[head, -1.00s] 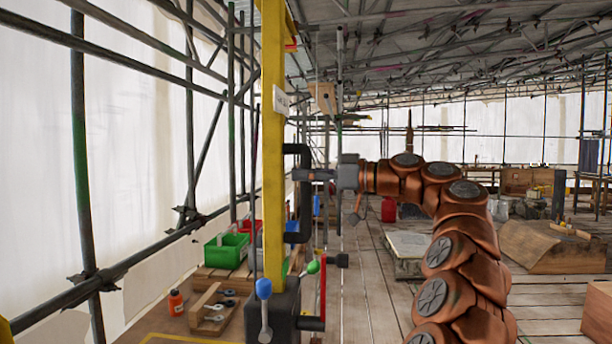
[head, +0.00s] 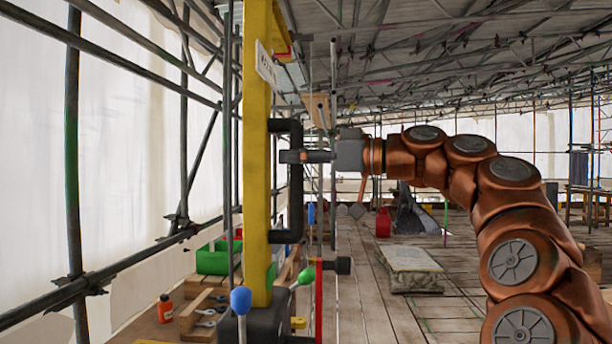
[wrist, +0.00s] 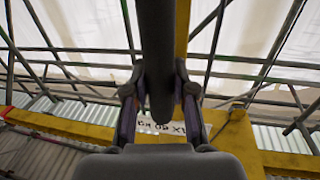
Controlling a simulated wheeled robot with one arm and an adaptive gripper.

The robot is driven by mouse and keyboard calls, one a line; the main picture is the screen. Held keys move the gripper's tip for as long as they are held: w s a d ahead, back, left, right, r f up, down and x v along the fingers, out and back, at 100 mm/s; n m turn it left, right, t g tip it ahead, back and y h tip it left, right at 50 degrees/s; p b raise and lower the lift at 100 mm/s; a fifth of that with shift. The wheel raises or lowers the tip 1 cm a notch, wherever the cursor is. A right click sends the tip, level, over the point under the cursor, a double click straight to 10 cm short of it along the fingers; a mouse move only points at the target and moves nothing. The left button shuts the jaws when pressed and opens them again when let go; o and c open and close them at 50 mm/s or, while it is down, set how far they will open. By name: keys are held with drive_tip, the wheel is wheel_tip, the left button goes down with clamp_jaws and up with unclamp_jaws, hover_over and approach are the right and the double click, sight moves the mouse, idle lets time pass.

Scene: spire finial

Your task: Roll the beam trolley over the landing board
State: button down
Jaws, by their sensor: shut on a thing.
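A yellow post (head: 257,130) stands upright left of centre in the head view. A black C-shaped handle (head: 296,205) sticks out from its right side. My gripper (head: 293,156) is shut on the upper part of this handle. In the wrist view, the dark handle bar (wrist: 156,50) runs between the two fingers of my gripper (wrist: 160,85). A yellow beam with a white lettered plate (wrist: 172,130) shows behind it; part of the plate is hidden. I cannot tell for sure which parts are the trolley or the landing board.
A black base with blue-knobbed (head: 241,300) and green-knobbed (head: 306,276) levers is at the post's foot. A green bin (head: 213,258) and orange bottle (head: 165,308) are at left. A pale slab (head: 410,258) lies on the plank floor. Scaffold poles line the left.

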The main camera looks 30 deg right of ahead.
drive_tip(key=s+a+b, duration=0.6)
drive_tip(key=s+a, duration=0.7)
drive_tip(key=s, duration=0.5)
drive_tip(key=shift+a, duration=0.15)
drive_tip(key=c, duration=0.9)
unclamp_jaws()
drive_tip(key=shift+s+a, duration=0.1)
drive_tip(key=shift+s, duration=0.05)
drive_tip(key=v, duration=1.2)
